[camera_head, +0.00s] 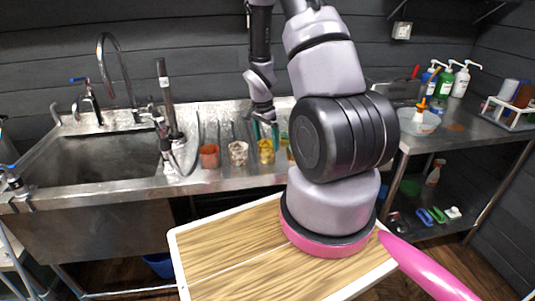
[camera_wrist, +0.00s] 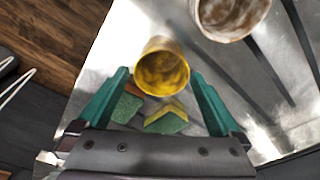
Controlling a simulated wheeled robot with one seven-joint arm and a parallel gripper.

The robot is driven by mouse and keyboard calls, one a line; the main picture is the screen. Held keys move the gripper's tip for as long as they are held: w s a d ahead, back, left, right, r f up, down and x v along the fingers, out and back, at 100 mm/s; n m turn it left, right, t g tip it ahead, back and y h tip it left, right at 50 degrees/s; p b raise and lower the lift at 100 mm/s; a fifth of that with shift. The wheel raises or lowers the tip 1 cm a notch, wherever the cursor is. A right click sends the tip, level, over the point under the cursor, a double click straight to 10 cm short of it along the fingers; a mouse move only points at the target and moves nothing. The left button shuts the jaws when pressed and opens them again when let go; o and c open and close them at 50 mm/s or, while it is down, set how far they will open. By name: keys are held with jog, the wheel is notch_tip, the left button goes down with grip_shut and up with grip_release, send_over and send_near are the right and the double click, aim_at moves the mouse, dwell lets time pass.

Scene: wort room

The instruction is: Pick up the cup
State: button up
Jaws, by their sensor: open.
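A yellow cup (camera_wrist: 162,72) sits upright on the steel counter, and its open mouth faces the camera in the wrist view. It also shows in the head view (camera_head: 266,152). My gripper (camera_wrist: 160,80) is open, with one green finger on each side of the yellow cup's near side. Whether the fingers touch the cup cannot be told. In the head view my gripper (camera_head: 265,132) is just above and behind the cup, partly hidden by my arm. A whitish-brown cup (camera_head: 238,153) stands left of the yellow one; it also shows in the wrist view (camera_wrist: 232,14).
An orange-brown cup (camera_head: 209,156) stands further left, near the sink (camera_head: 90,160). Green and yellow sponges (camera_wrist: 166,118) lie beside the yellow cup between my fingers. A faucet (camera_head: 110,60) rises at the left. Bottles (camera_head: 461,80) and a bowl (camera_head: 419,121) stand on the right counter.

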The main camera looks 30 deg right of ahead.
aim_at(267, 147)
jog(key=f, duration=0.4)
jog(key=shift+w+d, duration=0.15)
jog(key=shift+d, duration=0.05)
jog(key=c, duration=1.1)
jog(key=shift+c, duration=0.2)
